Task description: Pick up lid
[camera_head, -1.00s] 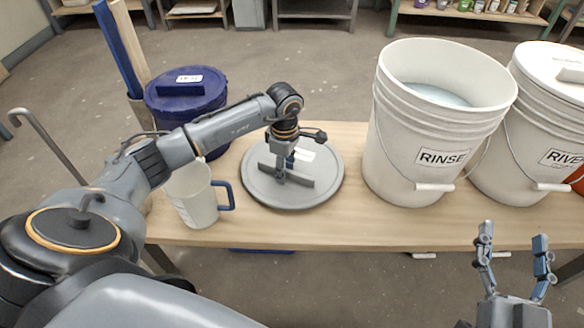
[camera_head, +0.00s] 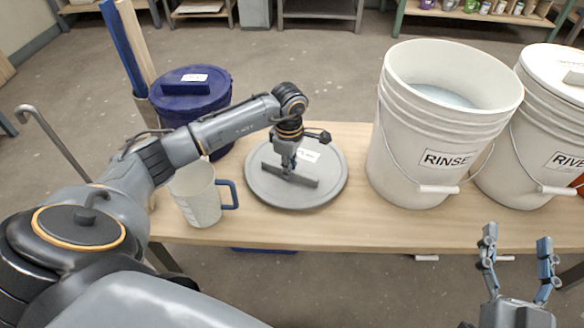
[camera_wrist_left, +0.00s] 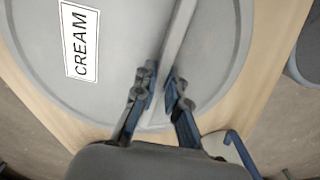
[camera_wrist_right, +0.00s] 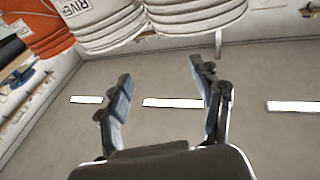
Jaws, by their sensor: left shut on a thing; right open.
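The lid (camera_head: 330,186) is a round grey disc lying flat on the wooden bench, with a straight bar handle (camera_head: 308,182) across it. In the left wrist view the lid (camera_wrist_left: 120,40) carries a label reading CREAM. My left gripper (camera_head: 288,171) reaches down over the lid and is shut on the bar handle; in the left wrist view its fingers (camera_wrist_left: 161,84) stand on either side of the bar (camera_wrist_left: 179,32). My right gripper (camera_head: 517,238) is open and empty in front of the bench; its spread fingers also show in the right wrist view (camera_wrist_right: 160,72).
A white jug (camera_head: 200,205) with a blue handle stands close left of the lid. A blue lidded bucket (camera_head: 190,112) stands behind it. A white RINSE bucket (camera_head: 408,165) holding liquid and a second white lidded bucket (camera_head: 510,165) stand right of the lid.

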